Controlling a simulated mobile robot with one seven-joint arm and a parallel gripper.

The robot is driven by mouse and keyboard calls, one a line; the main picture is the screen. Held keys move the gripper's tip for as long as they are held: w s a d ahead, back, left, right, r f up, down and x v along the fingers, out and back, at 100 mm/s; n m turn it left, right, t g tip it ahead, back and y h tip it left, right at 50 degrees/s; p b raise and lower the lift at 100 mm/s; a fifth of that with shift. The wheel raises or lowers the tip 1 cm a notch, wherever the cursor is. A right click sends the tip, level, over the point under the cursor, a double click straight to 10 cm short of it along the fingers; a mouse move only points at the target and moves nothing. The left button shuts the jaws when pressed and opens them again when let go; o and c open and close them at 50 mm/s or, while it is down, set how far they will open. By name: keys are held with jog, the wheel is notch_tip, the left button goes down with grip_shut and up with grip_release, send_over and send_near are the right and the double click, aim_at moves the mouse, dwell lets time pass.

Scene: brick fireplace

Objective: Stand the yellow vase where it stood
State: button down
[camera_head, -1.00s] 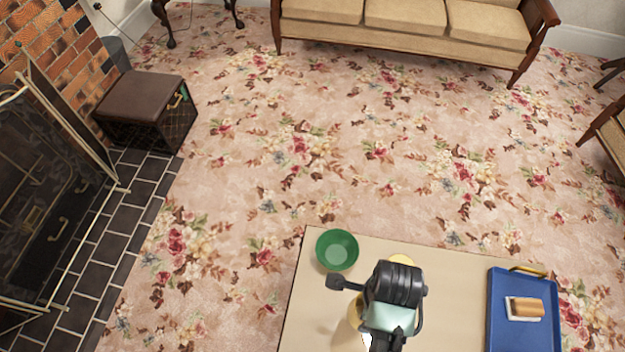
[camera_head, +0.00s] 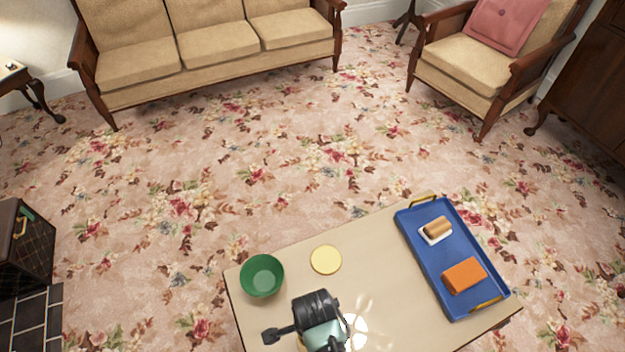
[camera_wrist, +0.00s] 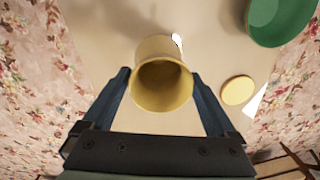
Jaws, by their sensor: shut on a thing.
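The yellow vase (camera_wrist: 162,88) is in the wrist view, its round open mouth facing the camera. My gripper (camera_wrist: 163,78) is shut on it, with one dark finger on each side. In the head view my wrist (camera_head: 318,310) is over the near part of the cream table (camera_head: 385,285) and hides nearly all of the vase. I cannot tell whether the vase's base touches the table. A flat, round yellow disc (camera_head: 326,260) lies on the table beyond my wrist, and it also shows in the wrist view (camera_wrist: 237,90), right of the vase.
A green bowl (camera_head: 262,276) stands at the table's far left corner. A blue tray (camera_head: 425,255) at the right holds an orange block (camera_head: 464,275) and a tan-topped white item (camera_head: 436,231). Bare tabletop lies between disc and tray. A sofa (camera_head: 215,50) and armchair (camera_head: 490,60) stand beyond.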

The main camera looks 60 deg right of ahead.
jog(key=shift+f, duration=0.15)
grip_release()
